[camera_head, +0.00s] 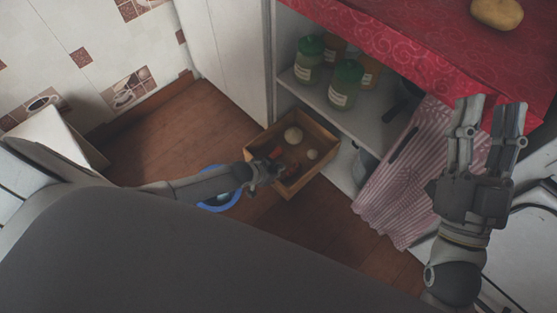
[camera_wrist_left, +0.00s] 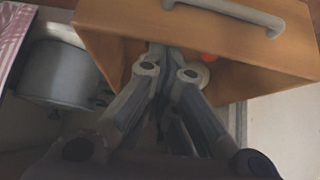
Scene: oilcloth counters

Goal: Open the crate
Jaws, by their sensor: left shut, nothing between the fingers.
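The wooden crate (camera_head: 324,160) sits low at the cabinet's front, with its open top showing pale round things and a reddish-orange item inside. In the left wrist view, its brown panel (camera_wrist_left: 120,42) with a grey bar handle (camera_wrist_left: 235,12) fills the top. My left gripper (camera_head: 268,168) is at the crate's near left side, with fingers shut and empty. In the left wrist view, its fingertips (camera_wrist_left: 168,62) overlap the panel's edge, away from the handle; I cannot tell whether they touch it. My right gripper (camera_head: 491,104) is open and empty, raised in front of the red counter.
Several green-lidded jars (camera_head: 346,84) stand on the shelf (camera_head: 375,123) above the crate. A striped cloth (camera_head: 395,195) hangs at the right. A blue round container (camera_head: 222,203) is on the floor beneath my left arm. A potato (camera_head: 497,13) lies on the red counter (camera_head: 400,30). Floor (camera_head: 165,135) at the left is clear.

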